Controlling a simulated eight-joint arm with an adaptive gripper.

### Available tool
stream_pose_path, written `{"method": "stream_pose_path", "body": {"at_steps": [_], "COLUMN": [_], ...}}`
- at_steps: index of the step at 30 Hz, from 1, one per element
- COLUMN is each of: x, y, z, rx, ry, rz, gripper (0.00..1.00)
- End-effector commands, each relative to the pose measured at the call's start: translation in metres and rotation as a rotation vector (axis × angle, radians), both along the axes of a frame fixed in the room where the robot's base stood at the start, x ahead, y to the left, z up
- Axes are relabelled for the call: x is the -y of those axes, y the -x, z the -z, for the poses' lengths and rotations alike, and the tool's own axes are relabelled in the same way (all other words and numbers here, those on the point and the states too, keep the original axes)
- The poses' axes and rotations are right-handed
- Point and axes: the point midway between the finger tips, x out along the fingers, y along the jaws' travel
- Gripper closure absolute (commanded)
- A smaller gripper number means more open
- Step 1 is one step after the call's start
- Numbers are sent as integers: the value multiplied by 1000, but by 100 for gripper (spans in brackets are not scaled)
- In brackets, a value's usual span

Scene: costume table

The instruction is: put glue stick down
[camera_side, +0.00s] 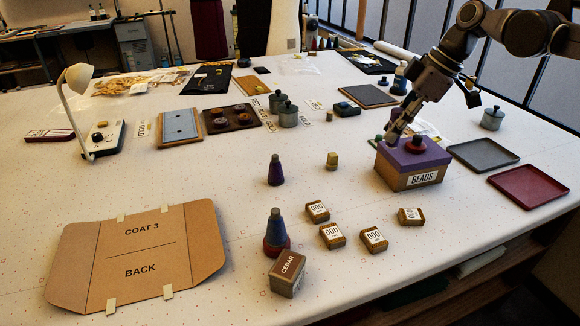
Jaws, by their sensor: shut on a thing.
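My gripper (394,136) is low over the left part of the purple lid of the box marked BEADS (408,168). It is shut on a slim thing that I take to be the glue stick, mostly hidden by the fingers. A small green piece (378,140) shows just left of the fingertips; I cannot tell whether it belongs to the held thing. A dark red round piece with a knob (416,146) sits on the lid, right of the fingers. I cannot tell whether the held thing touches the lid.
A grey tray (483,154) and a red tray (528,186) lie right of the box. A tan peg (332,160) and a purple cone (276,170) stand left. Small labelled blocks (332,235) lie in front. Bare table (350,190) shows left of the box.

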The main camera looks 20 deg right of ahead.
Motion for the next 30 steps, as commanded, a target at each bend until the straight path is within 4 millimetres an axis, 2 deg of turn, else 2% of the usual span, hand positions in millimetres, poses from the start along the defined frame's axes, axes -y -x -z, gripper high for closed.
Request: {"method": "stream_pose_path", "body": {"at_steps": [1,6,12,15,19,24,27,30], "x": [26,94,159,181,200,212,210,200], "y": [10,48,104,130,158,178,179,172], "z": [0,6,20,28,39,47,52,59], "rx": [0,1,2,3,4,4,5,5], "ry": [0,-1,-1,-1,-2,-3,-3,-1], "rz": [62,254,478,578,679,752,762,761], "gripper": [100,100,100,100,100,100,100,100]}}
